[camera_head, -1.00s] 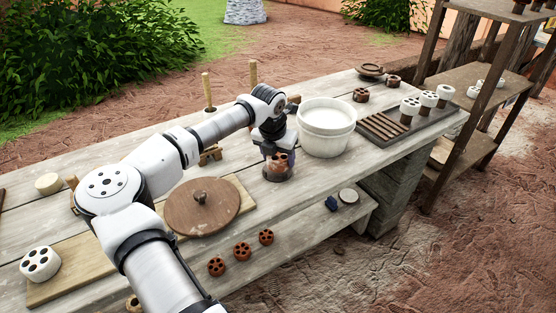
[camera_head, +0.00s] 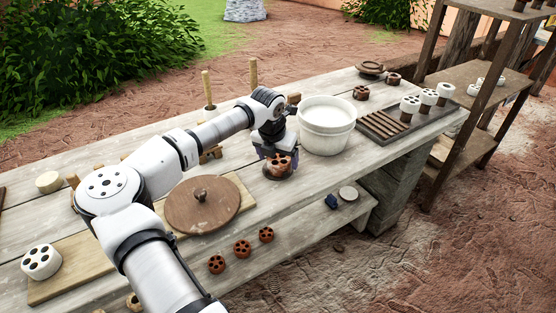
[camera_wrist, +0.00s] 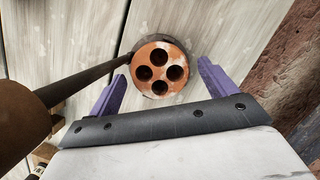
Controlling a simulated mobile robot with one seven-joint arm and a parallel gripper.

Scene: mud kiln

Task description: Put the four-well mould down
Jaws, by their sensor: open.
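The four-well mould (camera_head: 279,163) is orange-brown with pale patches and several dark holes in its top. It rests upright on a dark round base (camera_head: 270,176) on the wooden table, left of the white tub. In the wrist view the mould (camera_wrist: 160,70) shows four wells facing the camera. My gripper (camera_wrist: 162,70) is open, its purple fingers apart on either side of the mould, with visible gaps to it. In the head view my gripper (camera_head: 277,152) is just above and around the mould, partly hiding it.
The white tub (camera_head: 327,128) stands close right of my gripper. A round wooden lid (camera_head: 202,204) lies to the left on a board. Several brown moulds (camera_head: 242,249) sit on the lower shelf. A dark rod (camera_wrist: 90,76) passes left of the mould in the wrist view.

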